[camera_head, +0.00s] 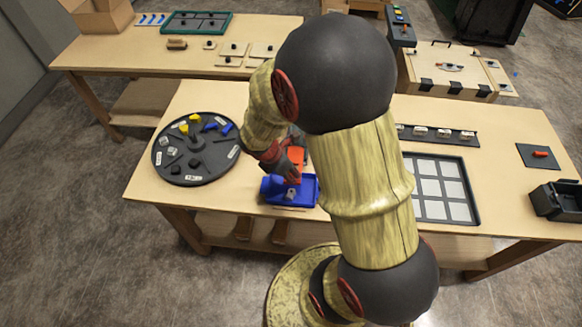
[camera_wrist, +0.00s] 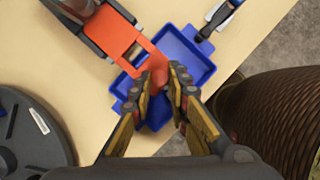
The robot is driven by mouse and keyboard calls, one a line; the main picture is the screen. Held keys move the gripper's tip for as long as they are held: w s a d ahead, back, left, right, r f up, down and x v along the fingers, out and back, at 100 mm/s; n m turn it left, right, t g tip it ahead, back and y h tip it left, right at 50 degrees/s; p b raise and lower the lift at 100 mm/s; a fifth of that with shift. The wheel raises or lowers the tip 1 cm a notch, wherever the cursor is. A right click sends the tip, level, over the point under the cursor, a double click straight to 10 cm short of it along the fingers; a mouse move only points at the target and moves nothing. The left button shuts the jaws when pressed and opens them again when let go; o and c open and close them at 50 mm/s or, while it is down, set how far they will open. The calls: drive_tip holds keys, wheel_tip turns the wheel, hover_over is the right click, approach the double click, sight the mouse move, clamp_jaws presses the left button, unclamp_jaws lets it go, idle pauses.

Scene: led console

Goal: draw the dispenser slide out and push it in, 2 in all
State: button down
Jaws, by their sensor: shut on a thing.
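The orange dispenser slide (camera_wrist: 116,36) runs out of a grey dispenser body (camera_wrist: 72,12) in the wrist view, with a flat cut-out plate and a narrower arm ending in a grip tab. My gripper (camera_wrist: 172,88) is shut on that tab, above a blue tray (camera_wrist: 196,52). The fingers cover part of the tray, so its floor is only partly seen. In the head view the slide (camera_head: 297,155) and the blue tray (camera_head: 307,187) show left of my arm, near the table's front edge; my gripper (camera_head: 291,178) is small and partly hidden there.
A round black turntable (camera_head: 190,165) with yellow, blue and grey parts lies left of the tray. A dark framed panel (camera_head: 443,190) and a black box (camera_head: 556,200) lie to the right, beyond my arm.

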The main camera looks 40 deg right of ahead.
drive_tip(key=shift+s+a, duration=0.1)
drive_tip(key=c, duration=2)
unclamp_jaws()
drive_tip(key=shift+a, duration=0.1)
drive_tip(key=shift+a+r, duration=0.1)
drive_tip(key=shift+r, duration=0.35)
drive_tip(key=v, duration=1.1)
drive_tip(key=shift+a, duration=0.1)
drive_tip(key=shift+c, duration=0.4)
